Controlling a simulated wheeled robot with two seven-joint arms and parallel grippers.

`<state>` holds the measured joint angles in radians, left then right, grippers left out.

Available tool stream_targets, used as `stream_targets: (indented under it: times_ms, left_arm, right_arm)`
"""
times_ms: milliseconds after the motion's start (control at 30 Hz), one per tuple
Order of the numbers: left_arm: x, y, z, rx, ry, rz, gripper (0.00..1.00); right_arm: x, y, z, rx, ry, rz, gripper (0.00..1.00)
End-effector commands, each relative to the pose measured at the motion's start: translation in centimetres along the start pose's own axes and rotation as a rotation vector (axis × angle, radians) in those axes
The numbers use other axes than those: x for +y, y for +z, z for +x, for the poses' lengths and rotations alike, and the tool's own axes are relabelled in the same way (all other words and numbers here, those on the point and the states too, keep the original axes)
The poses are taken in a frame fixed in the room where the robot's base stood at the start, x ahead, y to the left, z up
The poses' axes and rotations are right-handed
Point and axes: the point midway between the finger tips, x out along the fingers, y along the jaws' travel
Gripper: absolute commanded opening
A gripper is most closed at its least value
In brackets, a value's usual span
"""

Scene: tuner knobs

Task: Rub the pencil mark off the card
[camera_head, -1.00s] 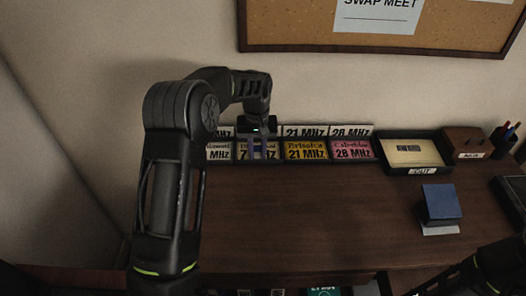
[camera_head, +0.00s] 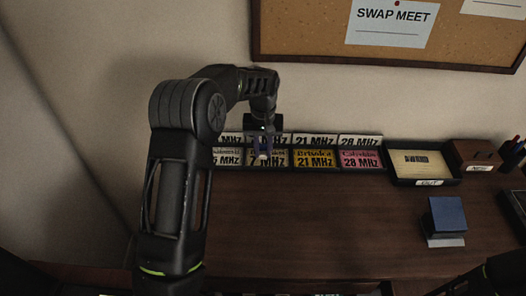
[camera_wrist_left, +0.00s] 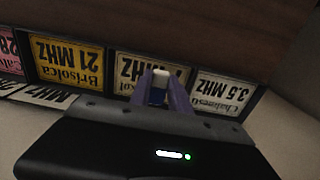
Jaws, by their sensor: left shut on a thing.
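My left gripper (camera_head: 264,148), with purple fingers, is shut on a small block, blue with a white end (camera_wrist_left: 159,76), which looks like an eraser. In the head view the fingers and block are in front of the pale 7 MHz card (camera_head: 282,160) and cover part of it. In the left wrist view this card (camera_wrist_left: 127,68) appears upside down behind the block. I cannot tell whether the white end touches it. No pencil mark can be made out on it. My right gripper is not seen; only a dark arm part shows at the lower right.
Neighbouring cards stand in the rack: a yellow 21 MHz card (camera_head: 316,159) and a pink 28 MHz card (camera_head: 360,160). The desk (camera_head: 310,225) in front is clear.

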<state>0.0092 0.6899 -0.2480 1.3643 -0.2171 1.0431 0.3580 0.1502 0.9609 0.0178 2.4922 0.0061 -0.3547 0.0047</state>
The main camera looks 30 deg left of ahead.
Motion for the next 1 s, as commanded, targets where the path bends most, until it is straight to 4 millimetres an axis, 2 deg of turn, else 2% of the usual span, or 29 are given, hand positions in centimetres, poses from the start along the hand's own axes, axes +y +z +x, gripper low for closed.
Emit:
stream_targets:
  times_ms: [100,267,867,1000]
  left_arm:
    - [0.0,0.0,-1.4,0.001,0.000,0.000,0.00]
    - [0.0,0.0,-2.4,0.001,0.001,0.000,0.00]
    - [0.1,0.0,-2.5,0.000,0.001,0.002,0.00]
    - [1.4,1.2,-3.3,-0.001,0.004,0.055,0.00]
  right_arm:
    - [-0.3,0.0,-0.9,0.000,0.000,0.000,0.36]
    - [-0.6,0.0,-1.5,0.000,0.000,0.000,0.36]
    - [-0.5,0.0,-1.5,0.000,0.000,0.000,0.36]
    - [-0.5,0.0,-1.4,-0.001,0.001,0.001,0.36]
